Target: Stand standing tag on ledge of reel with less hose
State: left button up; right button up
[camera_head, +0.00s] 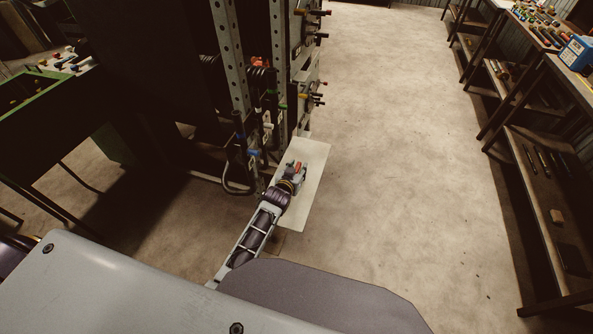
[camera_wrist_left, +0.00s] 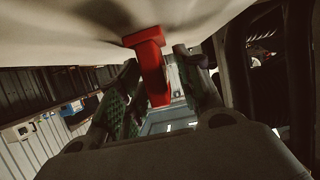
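The standing tag, a red piece with a wider foot, shows large in the left wrist view (camera_wrist_left: 153,70) and as a small red spot in the head view (camera_head: 297,167). Its foot is at the pale ledge (camera_head: 313,205), seemingly touching it; the ledge also fills the top of the wrist view (camera_wrist_left: 60,22). My left gripper (camera_head: 296,172) is low over the ledge, its fingers on both sides of the tag (camera_wrist_left: 156,68). A narrow gap shows beside one finger, so it looks open. My right gripper is not in view. I cannot make out the reels' hose amounts.
A dark rack with perforated grey posts (camera_head: 231,60) and hanging hoses stands right behind the ledge, close to my left gripper. A green bench (camera_head: 50,115) is at left. Shelves with tools (camera_head: 545,165) line the right. The floor between is clear.

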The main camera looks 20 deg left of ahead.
pick_arm(q)
jog(key=shift+r, duration=0.15)
jog(key=shift+v, duration=6)
